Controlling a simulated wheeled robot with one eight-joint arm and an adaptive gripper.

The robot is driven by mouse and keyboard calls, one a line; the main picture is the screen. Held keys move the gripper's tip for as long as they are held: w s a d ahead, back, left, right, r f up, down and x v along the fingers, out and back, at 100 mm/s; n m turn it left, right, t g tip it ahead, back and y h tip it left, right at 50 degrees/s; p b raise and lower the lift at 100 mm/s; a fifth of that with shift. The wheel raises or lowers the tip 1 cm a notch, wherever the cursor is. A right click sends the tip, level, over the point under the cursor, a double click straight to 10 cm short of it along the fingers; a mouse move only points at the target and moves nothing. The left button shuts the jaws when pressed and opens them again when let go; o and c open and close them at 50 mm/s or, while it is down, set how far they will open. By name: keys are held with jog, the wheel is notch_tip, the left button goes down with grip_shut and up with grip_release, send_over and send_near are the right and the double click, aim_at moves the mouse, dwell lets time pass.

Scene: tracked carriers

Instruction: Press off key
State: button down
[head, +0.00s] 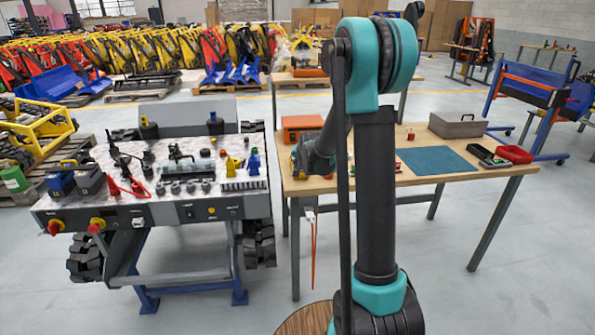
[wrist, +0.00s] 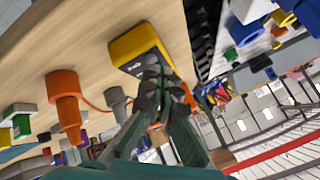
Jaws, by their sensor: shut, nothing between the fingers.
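In the wrist view, a yellow device with a dark face (wrist: 140,48) lies on the light wooden tabletop. White marks show on its face, too small to read, so I cannot make out which one is an off key. My gripper (wrist: 160,82) is shut and empty, and its dark fingertips are over the near end of the device's face, hiding part of it. I cannot tell whether they touch it. In the head view, my arm reaches down to the left end of the wooden table (head: 470,180), where a bit of yellow shows beside it.
An orange plug-like part (wrist: 64,100) and a grey one (wrist: 117,103) stand near the device in the wrist view. In the head view, a tracked carrier (head: 105,212) with knobs and tools stands left of the table. A teal mat (head: 437,160) and red tray (head: 514,154) lie further right.

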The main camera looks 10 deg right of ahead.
jog(key=shift+r, duration=0.45)
jog(key=shift+r, duration=2.5)
jog(key=s+d+f+n+g, duration=0.1)
jog(key=s+f+n, duration=0.1)
jog(key=s, duration=1.1)
jog(key=s+d+f+n+g, duration=0.1)
jog(key=s+f+n+g, duration=0.1)
jog(key=s, duration=1.1)
jog(key=s+d+f+n+g+h, duration=0.1)
jog(key=s+f, duration=0.5)
jog(key=s, duration=0.7)
jog(key=d+n, duration=0.1)
jog(key=n, duration=0.1)
jog(key=shift+s+n+g, duration=0.3)
jog(key=shift+s+g, duration=0.1)
